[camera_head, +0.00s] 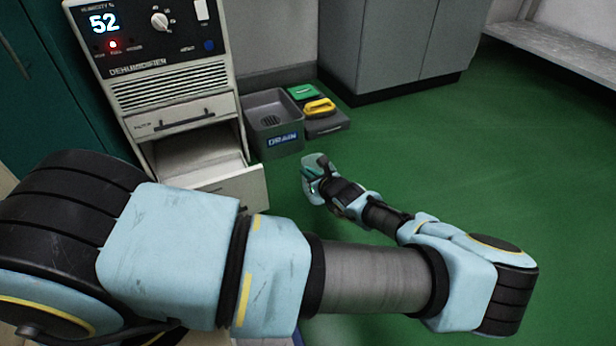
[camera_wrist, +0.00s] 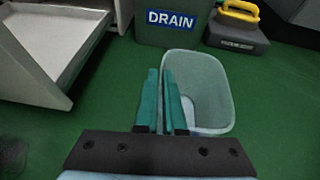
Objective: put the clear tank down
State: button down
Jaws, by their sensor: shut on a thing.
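The clear tank (camera_wrist: 218,92) is an open-topped, see-through bin with rounded corners. It shows in the wrist view just right of my gripper (camera_wrist: 165,76). The teal fingers are closed together on the tank's left wall, one on each side of it. In the head view my gripper (camera_head: 313,177) is low over the green floor, in front of the drain bin. The tank is small and hard to make out there. I cannot tell whether its bottom touches the floor.
A grey bin marked DRAIN (camera_head: 272,121) stands behind my gripper. Beside it is a dark case with a yellow handle (camera_head: 319,106). The dehumidifier (camera_head: 160,62), at left, has its lower drawer (camera_head: 236,188) pulled out. Green floor (camera_head: 430,150) is clear at right.

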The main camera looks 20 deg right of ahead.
jog(key=c, duration=1)
grip_release()
jog(key=p+v, duration=0.5)
jog(key=v, duration=0.7)
jog(key=shift+p, duration=0.4)
